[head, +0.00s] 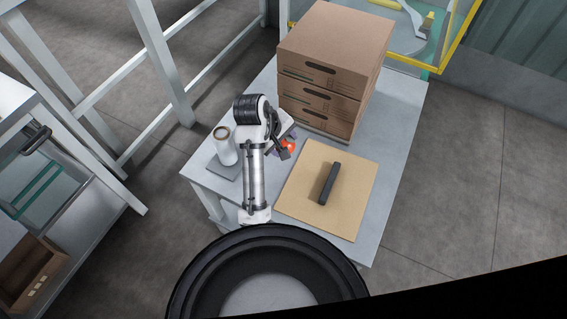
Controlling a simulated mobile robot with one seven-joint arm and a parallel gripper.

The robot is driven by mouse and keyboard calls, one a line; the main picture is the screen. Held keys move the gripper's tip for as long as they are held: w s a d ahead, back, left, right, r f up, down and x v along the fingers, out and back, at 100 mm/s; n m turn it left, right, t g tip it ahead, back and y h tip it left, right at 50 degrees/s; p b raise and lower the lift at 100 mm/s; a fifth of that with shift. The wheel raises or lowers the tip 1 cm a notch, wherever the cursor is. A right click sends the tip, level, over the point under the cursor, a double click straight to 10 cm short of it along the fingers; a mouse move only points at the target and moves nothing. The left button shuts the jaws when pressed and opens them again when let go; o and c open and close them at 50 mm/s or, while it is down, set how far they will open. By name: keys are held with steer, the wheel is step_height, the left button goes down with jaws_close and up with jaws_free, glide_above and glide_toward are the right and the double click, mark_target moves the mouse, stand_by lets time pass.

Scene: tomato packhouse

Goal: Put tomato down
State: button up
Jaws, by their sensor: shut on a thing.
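A red tomato (288,146) shows partly in the head view, just left of the brown board and in front of the stacked cartons. My gripper (287,149) is at the tomato and shut on it. The dark gripper parts and my arm hide much of the tomato. Something purple shows beside it, partly hidden. I cannot tell whether the tomato touches the surface below. The light grey table (400,125) lies under the scene.
Stacked brown cartons (318,90) stand behind my gripper. A tan board (300,200) with a black bar (329,184) lies to the right. A white cup-like container (224,146) stands left of my arm. The table's right strip is clear. A yellow-edged frame (462,40) stands at the back right.

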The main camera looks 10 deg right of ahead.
steer(key=shift+f, duration=3.65)
steer(key=o, duration=0.4)
steer(key=shift+f, duration=0.1)
steer(key=shift+o, duration=0.2)
steer(key=p+v, duration=0.5)
steer(key=v, duration=0.7)
steer(key=shift+p, duration=0.35)
steer(key=shift+d, duration=0.1)
